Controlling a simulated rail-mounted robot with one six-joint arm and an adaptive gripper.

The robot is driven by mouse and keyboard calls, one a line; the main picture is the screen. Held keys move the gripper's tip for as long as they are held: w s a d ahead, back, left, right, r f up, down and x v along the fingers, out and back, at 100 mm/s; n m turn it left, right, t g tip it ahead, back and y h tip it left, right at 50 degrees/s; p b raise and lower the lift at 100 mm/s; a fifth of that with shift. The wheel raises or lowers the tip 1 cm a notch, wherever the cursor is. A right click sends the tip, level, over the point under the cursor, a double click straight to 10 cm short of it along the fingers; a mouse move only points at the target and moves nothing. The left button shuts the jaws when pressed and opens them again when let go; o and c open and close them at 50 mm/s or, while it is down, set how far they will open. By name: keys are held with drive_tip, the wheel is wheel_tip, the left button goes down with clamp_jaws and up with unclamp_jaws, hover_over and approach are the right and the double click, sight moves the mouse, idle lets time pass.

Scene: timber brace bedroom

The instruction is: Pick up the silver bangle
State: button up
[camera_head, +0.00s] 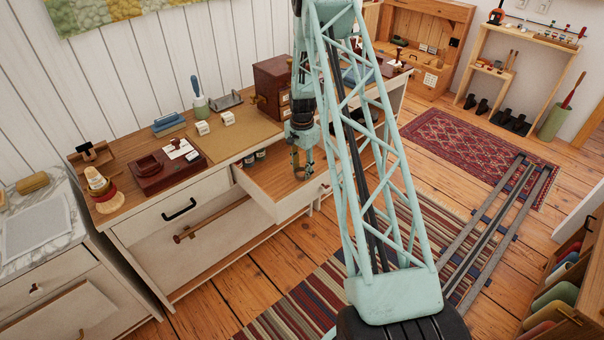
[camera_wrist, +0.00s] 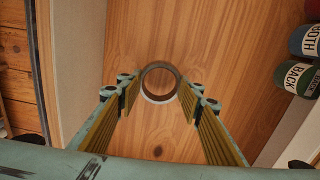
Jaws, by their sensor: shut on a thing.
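The silver bangle (camera_wrist: 158,99) shows in the wrist view as a round ring, dark above and pale along its lower edge. It is between the fingertips of my gripper (camera_wrist: 161,92), which is shut on it. Wood grain shows through the ring. In the head view my gripper (camera_head: 302,170) points down over the open wooden drawer (camera_head: 268,178). The bangle cannot be made out there. Whether it touches the drawer floor is unclear.
Small labelled jars, one marked BACK (camera_wrist: 296,78), lie at the right in the wrist view. A drawer wall (camera_wrist: 72,70) runs close on the left. The dresser top (camera_head: 140,205) holds a red-brown box (camera_head: 160,174), a brush and white blocks.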

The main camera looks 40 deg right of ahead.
wheel_tip(320, 180, up, 8)
drive_tip(key=p, duration=0.1)
idle(0.4)
drive_tip(key=shift+a, duration=0.1)
idle(0.5)
